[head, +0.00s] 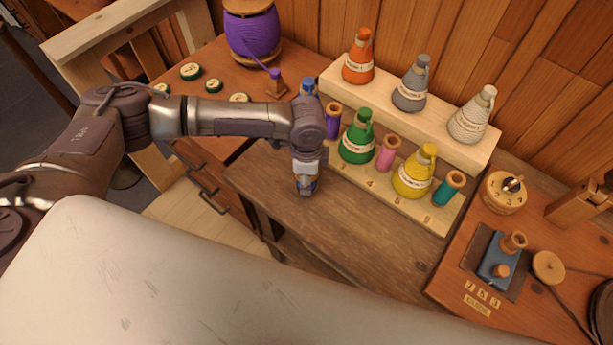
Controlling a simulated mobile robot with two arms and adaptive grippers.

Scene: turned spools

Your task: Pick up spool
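Small thread spools with wooden ends stand on the front step of a pale wooden rack (437,218): a purple spool (333,122), a pink spool (387,153) and a teal spool (448,189). My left gripper (306,187) points down over the brown table, in front of the rack and left of the pink spool. The arm hides part of the rack's left end. My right gripper is not in view.
Green (357,140), yellow (413,175), orange (358,60) and grey (410,85) cones share the rack with a whitish cone (471,116). A blue device (497,262) sits at right. The brown tabletop (370,225) before the rack is clear.

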